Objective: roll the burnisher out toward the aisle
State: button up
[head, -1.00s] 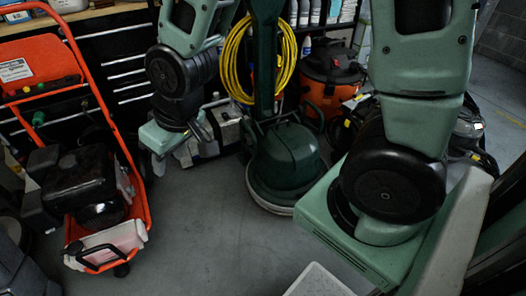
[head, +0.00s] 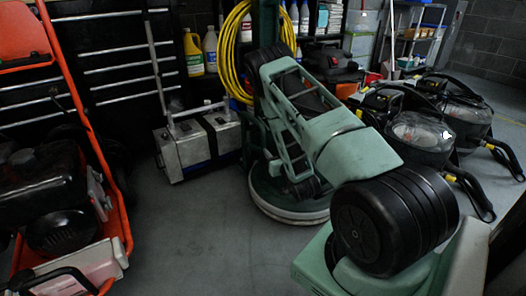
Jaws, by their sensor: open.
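The burnisher is a dark green upright floor machine with a round base (head: 268,190) ringed by a pale skirt. It stands on the grey floor near the middle of the head view. Its green handle post (head: 265,20) rises out of the top of the picture, with a yellow cable (head: 232,60) coiled beside it. My arm crosses in front of it and hides most of its motor housing. My gripper cannot be made out; the arm links cover the place where the arm ends, so contact with the burnisher cannot be told.
An orange-framed machine (head: 85,95) stands at the left. A grey metal box unit (head: 198,145) stands just left of the burnisher. Black vacuum-like machines (head: 420,130) stand at the right. Bottles (head: 193,52) and shelves line the back. Bare floor (head: 195,235) lies in front and to the left.

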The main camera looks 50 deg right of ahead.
aim_at(264, 136)
jog(key=shift+t, duration=0.4)
jog(key=b+x, duration=0.2)
jog(key=x, duration=0.3)
jog(key=d+f+b+x, duration=0.1)
jog(key=b+x, duration=0.1)
jog(key=x, duration=0.2)
jog(key=s+d+f+b+x, duration=0.1)
jog(key=b+x, duration=0.1)
jog(key=x, duration=0.3)
jog(key=shift+w+d+b, duration=0.2)
jog(key=shift+w+b, duration=0.2)
jog(key=shift+w+d+r, duration=0.15)
jog(key=shift+w+d, duration=0.15)
jog(key=shift+w, duration=0.4)
grip_shut()
